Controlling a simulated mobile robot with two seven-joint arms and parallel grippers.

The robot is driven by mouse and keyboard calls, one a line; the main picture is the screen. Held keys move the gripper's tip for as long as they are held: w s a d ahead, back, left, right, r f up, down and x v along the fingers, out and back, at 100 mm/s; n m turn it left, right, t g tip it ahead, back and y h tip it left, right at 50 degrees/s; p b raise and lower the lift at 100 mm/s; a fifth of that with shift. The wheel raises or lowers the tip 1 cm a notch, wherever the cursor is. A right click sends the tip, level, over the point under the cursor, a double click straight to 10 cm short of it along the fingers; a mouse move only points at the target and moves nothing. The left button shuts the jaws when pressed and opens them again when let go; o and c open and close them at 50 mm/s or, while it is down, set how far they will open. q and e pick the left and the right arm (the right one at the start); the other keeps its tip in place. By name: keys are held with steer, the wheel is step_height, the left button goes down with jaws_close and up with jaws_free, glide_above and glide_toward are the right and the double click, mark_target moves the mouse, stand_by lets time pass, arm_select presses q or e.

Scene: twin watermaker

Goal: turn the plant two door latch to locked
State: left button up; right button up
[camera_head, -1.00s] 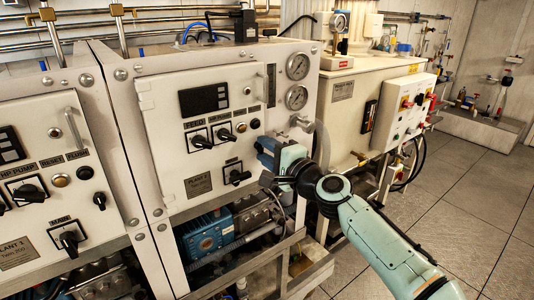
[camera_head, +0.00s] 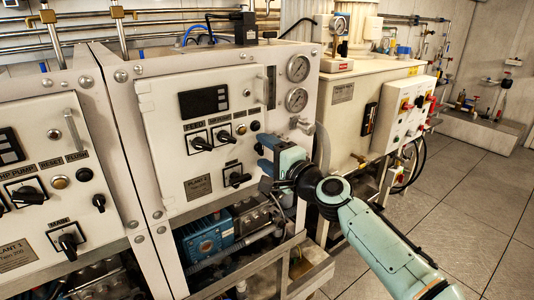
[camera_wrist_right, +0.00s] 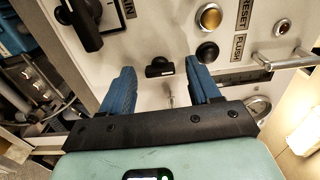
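The plant two door (camera_head: 170,110) is a pale panel with switches, standing closed in its frame. A small black latch (camera_wrist_right: 159,68) shows in the right wrist view on the panel, its bar lying roughly level in that picture. My right gripper (camera_wrist_right: 162,86) is open, with one blue finger to each side of the latch and nothing held. I cannot tell whether the fingertips touch the panel. In the head view my right gripper (camera_head: 265,154) is at the door's right edge and hides the latch. My left gripper is not in view.
Close by are a black flush button (camera_wrist_right: 207,52), a brass reset button (camera_wrist_right: 210,17), a black main switch (camera_wrist_right: 80,20) and a metal door handle (camera_wrist_right: 283,60). Gauges (camera_head: 297,99) stand right of the door. The plant one panel (camera_head: 40,160) is at the left. The floor at right is clear.

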steer(key=shift+s+d+b, duration=0.35)
steer(key=shift+s, duration=0.05)
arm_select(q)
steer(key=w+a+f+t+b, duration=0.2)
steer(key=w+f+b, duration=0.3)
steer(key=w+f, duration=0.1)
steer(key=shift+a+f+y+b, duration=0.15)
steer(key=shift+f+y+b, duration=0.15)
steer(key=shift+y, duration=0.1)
arm_select(e)
steer(key=v, duration=1.2)
steer(key=shift+s, duration=0.2)
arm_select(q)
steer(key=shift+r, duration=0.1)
